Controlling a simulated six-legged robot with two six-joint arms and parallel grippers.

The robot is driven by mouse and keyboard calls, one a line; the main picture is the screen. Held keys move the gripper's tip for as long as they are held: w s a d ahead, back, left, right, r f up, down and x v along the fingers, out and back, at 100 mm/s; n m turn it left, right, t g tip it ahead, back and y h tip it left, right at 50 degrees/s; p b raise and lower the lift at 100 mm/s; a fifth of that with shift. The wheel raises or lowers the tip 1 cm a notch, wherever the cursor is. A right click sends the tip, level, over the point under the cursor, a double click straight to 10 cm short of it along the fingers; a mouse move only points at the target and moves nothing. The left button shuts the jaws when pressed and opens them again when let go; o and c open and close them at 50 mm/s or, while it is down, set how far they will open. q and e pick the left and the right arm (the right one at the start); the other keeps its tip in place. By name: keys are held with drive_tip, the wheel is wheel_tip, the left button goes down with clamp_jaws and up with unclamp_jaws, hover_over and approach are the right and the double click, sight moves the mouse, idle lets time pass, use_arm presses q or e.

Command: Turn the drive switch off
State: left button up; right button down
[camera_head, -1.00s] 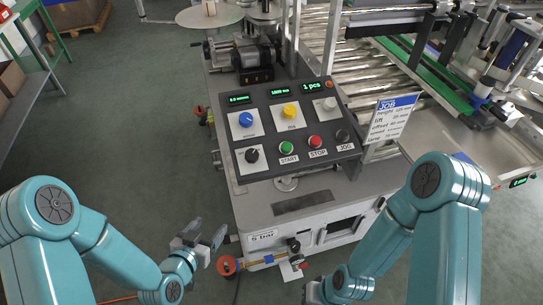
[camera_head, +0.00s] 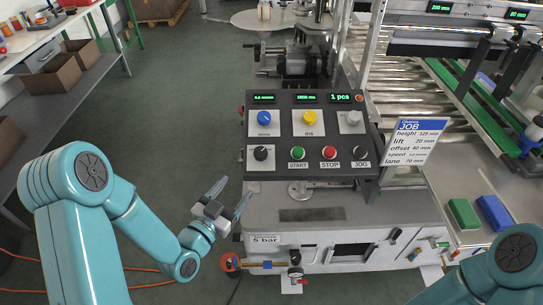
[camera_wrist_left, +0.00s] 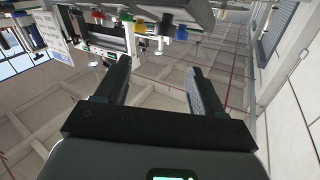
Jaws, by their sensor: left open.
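The control panel (camera_head: 308,135) faces me on the machine, with a blue knob (camera_head: 264,118), a yellow knob (camera_head: 309,118), a grey-white knob (camera_head: 353,118) and a black knob (camera_head: 261,153). Green START (camera_head: 298,153), red STOP (camera_head: 329,153) and black JOG (camera_head: 360,153) buttons sit in its lower row. I cannot read which control is the drive switch. My left gripper (camera_head: 230,196) is open and empty, left of and below the panel, apart from it. In the left wrist view its fingers (camera_wrist_left: 160,68) are spread, with knobs beyond. My right gripper is out of view.
A JOB card (camera_head: 409,140) stands right of the panel. Green (camera_head: 464,214) and blue (camera_head: 494,212) blocks lie at right.

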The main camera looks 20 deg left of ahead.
sight(257, 158)
use_arm(q)
drive_tip(key=p+x, duration=0.1)
drive_tip(key=x, duration=0.4)
drive_tip(key=p+x, duration=0.2)
drive_tip(key=x, duration=0.3)
drive_tip(key=a+p+x, duration=0.1)
drive_tip(key=x, duration=0.4)
drive_tip(key=shift+w+d+f+p, duration=0.1)
drive_tip(key=shift+w+f+p, duration=0.1)
drive_tip(key=shift+p, duration=0.1)
drive_tip(key=shift+w, duration=0.4)
drive_tip(key=shift+c, duration=0.7)
drive_tip(key=c, duration=0.8)
drive_tip(key=shift+f, duration=0.1)
drive_tip(key=shift+c, duration=0.2)
